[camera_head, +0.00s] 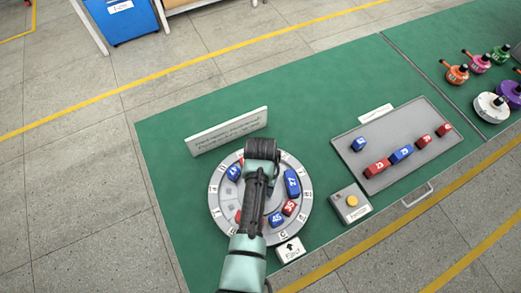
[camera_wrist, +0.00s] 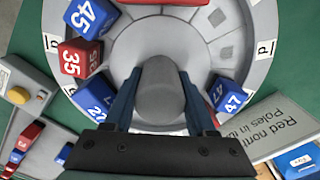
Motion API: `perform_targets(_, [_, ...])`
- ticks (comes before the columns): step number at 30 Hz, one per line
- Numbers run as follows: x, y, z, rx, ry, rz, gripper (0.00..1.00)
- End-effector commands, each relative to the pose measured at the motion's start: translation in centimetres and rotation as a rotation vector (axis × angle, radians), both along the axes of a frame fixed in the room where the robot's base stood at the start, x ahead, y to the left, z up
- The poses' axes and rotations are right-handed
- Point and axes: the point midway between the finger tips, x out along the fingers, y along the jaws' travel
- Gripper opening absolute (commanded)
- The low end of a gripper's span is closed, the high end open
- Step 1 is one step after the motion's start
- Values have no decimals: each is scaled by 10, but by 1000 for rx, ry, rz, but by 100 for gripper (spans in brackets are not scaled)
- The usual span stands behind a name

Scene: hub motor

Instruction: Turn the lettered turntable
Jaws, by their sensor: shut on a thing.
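The round grey turntable (camera_head: 216,198) lies on the green bench, with lettered labels around its rim. It also shows in the wrist view (camera_wrist: 130,45). My gripper (camera_wrist: 165,95) is shut on the grey cylindrical knob (camera_wrist: 166,88), one blue finger on each side. In the head view my arm hides the knob and fingertips. On the ring sit blue blocks 47 (camera_head: 235,172), 27 (camera_head: 292,183) and 45 (camera_head: 276,219), red block 35 (camera_head: 289,208) and a partly hidden red block (camera_head: 238,216). A white arrow tile (camera_head: 290,249) stands at the near rim, by the label C.
A grey tray (camera_head: 433,155) with several red and blue blocks lies to the right. A box with a yellow button (camera_head: 352,201) stands between it and the turntable. A text sign (camera_head: 227,131) stands behind the turntable. Coloured motor parts (camera_head: 456,75) sit at far right.

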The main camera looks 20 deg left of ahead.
Motion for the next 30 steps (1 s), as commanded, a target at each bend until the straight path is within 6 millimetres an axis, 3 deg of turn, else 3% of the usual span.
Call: perform_targets(30, [2,0,2,1,-6,-459,0])
